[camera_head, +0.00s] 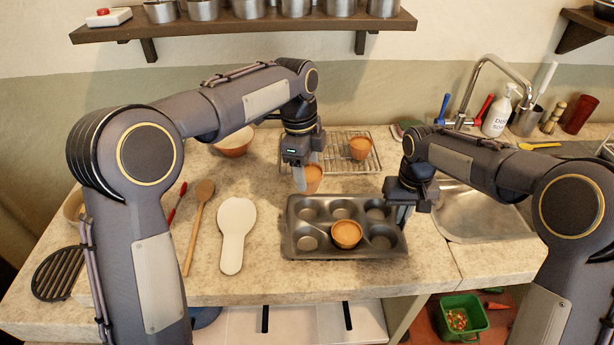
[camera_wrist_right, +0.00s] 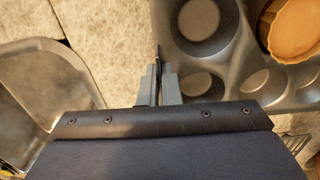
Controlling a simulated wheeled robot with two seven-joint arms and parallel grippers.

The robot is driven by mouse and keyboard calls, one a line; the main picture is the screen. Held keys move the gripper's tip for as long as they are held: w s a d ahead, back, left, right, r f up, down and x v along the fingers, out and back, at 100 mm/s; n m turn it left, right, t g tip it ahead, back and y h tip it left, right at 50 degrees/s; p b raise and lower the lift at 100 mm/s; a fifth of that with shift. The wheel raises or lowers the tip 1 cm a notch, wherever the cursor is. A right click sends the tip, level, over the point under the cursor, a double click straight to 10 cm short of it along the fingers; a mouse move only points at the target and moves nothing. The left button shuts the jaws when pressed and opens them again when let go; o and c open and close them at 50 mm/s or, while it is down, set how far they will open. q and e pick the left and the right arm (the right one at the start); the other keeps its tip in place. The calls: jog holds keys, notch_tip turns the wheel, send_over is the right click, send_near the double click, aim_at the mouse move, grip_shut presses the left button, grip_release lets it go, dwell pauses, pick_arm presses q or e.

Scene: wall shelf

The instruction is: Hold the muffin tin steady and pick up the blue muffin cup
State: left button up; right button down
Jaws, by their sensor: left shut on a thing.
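The dark muffin tin (camera_head: 292,222) sits on the counter with several cups in two rows. An orange-brown muffin cup (camera_head: 346,235) sits in its front middle hollow; it also shows in the right wrist view (camera_wrist_right: 295,32). My left gripper (camera_head: 304,184) is shut on another orange-brown muffin cup (camera_head: 314,177), just behind the tin. A third muffin cup (camera_head: 360,148) stands on the wire rack. I see no blue cup. My right gripper (camera_head: 403,216) is at the tin's right edge; in the right wrist view its fingers (camera_wrist_right: 158,80) are closed together on the rim.
The wire rack (camera_head: 336,163) lies behind the tin. A white spoon rest (camera_head: 235,230), a wooden spoon (camera_head: 197,220) and a bowl (camera_head: 235,146) lie to the left. The sink (camera_head: 485,215) is to the right. A shelf with metal pots (camera_head: 250,24) hangs above.

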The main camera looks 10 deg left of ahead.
jog(key=c, duration=1.6)
grip_release()
jog(key=shift+o, duration=0.2)
jog(key=shift+r, duration=0.1)
notch_tip(320, 180, up, 12)
